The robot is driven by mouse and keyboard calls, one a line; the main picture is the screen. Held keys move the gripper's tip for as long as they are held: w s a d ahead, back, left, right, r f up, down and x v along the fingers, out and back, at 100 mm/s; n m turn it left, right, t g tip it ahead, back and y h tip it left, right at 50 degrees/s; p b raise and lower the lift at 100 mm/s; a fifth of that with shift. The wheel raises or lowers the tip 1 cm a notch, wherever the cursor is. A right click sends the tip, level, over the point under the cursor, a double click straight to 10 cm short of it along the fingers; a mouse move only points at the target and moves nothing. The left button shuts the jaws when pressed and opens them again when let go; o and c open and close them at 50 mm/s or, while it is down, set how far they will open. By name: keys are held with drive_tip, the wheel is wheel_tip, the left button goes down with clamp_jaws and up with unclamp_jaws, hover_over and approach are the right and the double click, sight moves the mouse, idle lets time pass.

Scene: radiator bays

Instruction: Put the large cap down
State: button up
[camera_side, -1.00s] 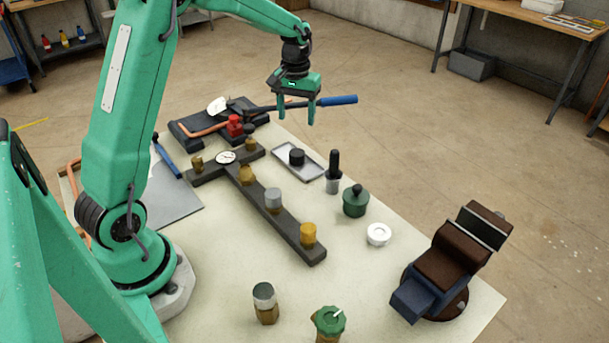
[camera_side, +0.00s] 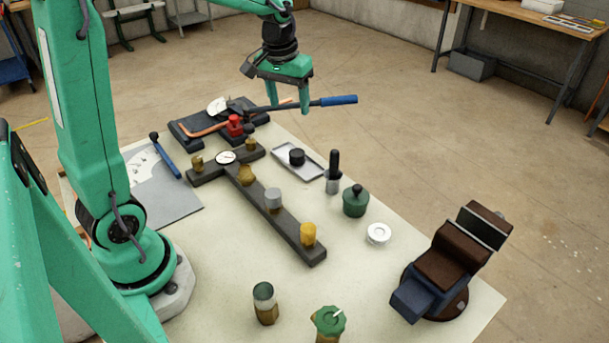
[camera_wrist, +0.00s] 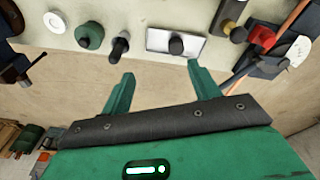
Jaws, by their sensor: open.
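A black cap (camera_side: 297,157) sits upright on a small pale tray (camera_side: 313,172) at the bench's far right edge. It also shows in the wrist view (camera_wrist: 176,46), on the tray (camera_wrist: 155,42) beyond my fingertips. Which cap is the large one I cannot tell for certain. My gripper (camera_side: 289,108) is open and empty, in the air above and behind the tray. Its two spread fingers show in the wrist view (camera_wrist: 160,76) with nothing between them.
A dark manifold bar (camera_side: 285,225) carries a gauge and several brass and grey caps. A black-handled tool (camera_side: 334,170), a green pot (camera_side: 355,202), a white ring (camera_side: 378,234) and a vise (camera_side: 445,265) stand to the right.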

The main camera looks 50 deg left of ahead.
drive_tip(key=s+d+r+m+t, duration=0.1)
drive_tip(key=s+d, duration=0.3)
drive_tip(key=s, duration=0.5)
drive_tip(key=s+d+r+m+t, duration=0.2)
drive_tip(key=s+d+m, duration=0.1)
drive_tip(key=s, duration=0.6)
drive_tip(key=shift+d+r+m+t, duration=0.15)
drive_tip(key=shift+d+m+t, duration=0.2)
drive_tip(key=shift+d, duration=0.3)
